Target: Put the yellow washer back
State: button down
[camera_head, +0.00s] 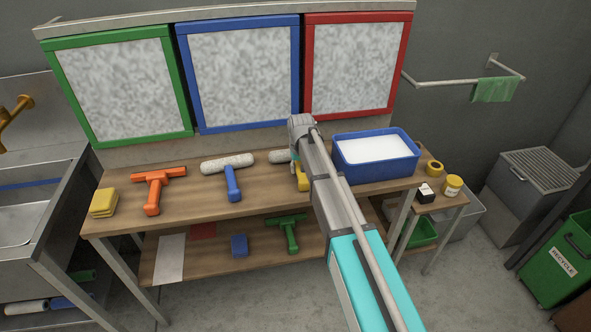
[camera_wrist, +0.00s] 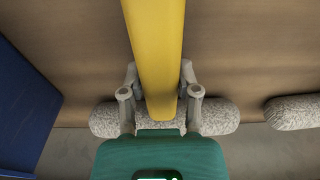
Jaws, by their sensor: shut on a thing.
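The yellow washer has a yellow handle (camera_head: 302,180) and a grey-white fleece sleeve (camera_head: 280,157). It is at the middle right of the upper bench board, partly hidden behind my arm. In the wrist view my gripper (camera_wrist: 160,88) is shut on the yellow handle (camera_wrist: 156,40), one finger on each side.
A blue tub (camera_head: 375,176) of white foam stands close on the right. An orange squeegee (camera_head: 153,185) and yellow sponges (camera_head: 103,203) lie at the left. Framed panels, green (camera_head: 120,85), blue (camera_head: 240,75) and red (camera_head: 355,65), stand behind. Bare board shows between the tools.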

jog(key=shift+f, duration=0.2)
jog(key=shift+c, duration=1.7)
grip_release()
jog(key=shift+r, duration=0.2)
notch_tip(320, 180, up, 12)
jog(key=s+p, duration=0.1)
jog(key=p, duration=1.1)
jog(key=shift+d, duration=0.15)
jog(key=s+d+m+g, duration=0.1)
jog(key=s+d+m, duration=0.2)
jog(key=s+d, duration=1.8)
jog(key=s, duration=0.3)
jog(key=shift+s+d, duration=0.25)
